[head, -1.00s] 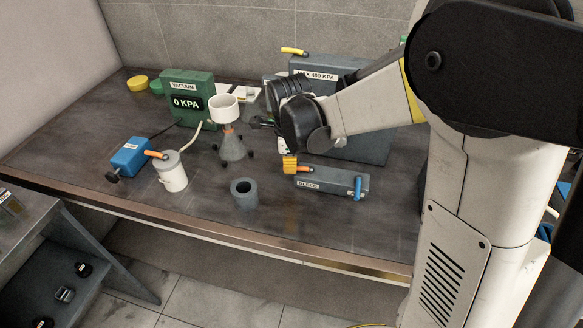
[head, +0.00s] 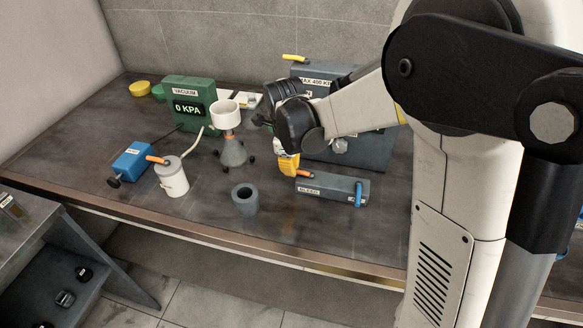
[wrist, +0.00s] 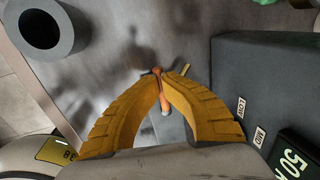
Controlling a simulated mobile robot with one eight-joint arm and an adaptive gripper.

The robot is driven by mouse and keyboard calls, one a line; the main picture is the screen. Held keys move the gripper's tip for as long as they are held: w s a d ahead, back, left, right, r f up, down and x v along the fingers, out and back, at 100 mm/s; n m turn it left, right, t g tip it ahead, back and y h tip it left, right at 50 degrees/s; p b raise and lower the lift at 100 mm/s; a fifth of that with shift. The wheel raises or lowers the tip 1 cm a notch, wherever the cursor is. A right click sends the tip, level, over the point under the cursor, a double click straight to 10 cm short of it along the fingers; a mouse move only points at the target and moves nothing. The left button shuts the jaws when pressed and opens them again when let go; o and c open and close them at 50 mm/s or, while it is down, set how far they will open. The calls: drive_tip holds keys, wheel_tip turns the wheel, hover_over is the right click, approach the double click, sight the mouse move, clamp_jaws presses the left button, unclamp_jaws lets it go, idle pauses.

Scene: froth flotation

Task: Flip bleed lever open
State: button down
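The grey bleed block (head: 333,188), marked BLEED, lies on the bench in the head view. An orange lever (head: 304,174) shows at its left end and a blue handle (head: 359,193) at its right end. My gripper (head: 288,173) has yellow fingers pointing down just left of the orange lever. In the wrist view, the fingertips of my gripper (wrist: 160,74) come together, and an orange piece (wrist: 165,101) shows between and behind the fingers. I cannot tell whether the tips touch it. The fingers hide part of the block.
A large grey box (head: 350,152), marked 400 KPA, stands behind the bleed block. The bench front is clear.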

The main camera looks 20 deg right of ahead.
drive_tip(key=c, duration=1.5)
unclamp_jaws()
drive_tip(key=shift+d+f, duration=0.1)
drive_tip(key=shift+o, duration=0.2)
wheel_tip(320, 180, up, 12)
drive_tip(key=s+a, duration=0.1)
drive_tip(key=s, duration=0.1)
drive_tip(key=shift+a, duration=0.15)
drive_tip(key=s+d+n+t, duration=0.2)
drive_tip(key=s+n, duration=0.7)
drive_tip(key=n, duration=0.3)
drive_tip(key=s+d+n+t+y, duration=0.1)
drive_tip(key=s+n+t, duration=0.2)
drive_tip(key=s+n, duration=0.6)
drive_tip(key=n, duration=0.3)
drive_tip(key=shift+s+d+f, duration=0.15)
drive_tip(key=shift+d+f, duration=0.1)
drive_tip(key=shift+d, duration=0.15)
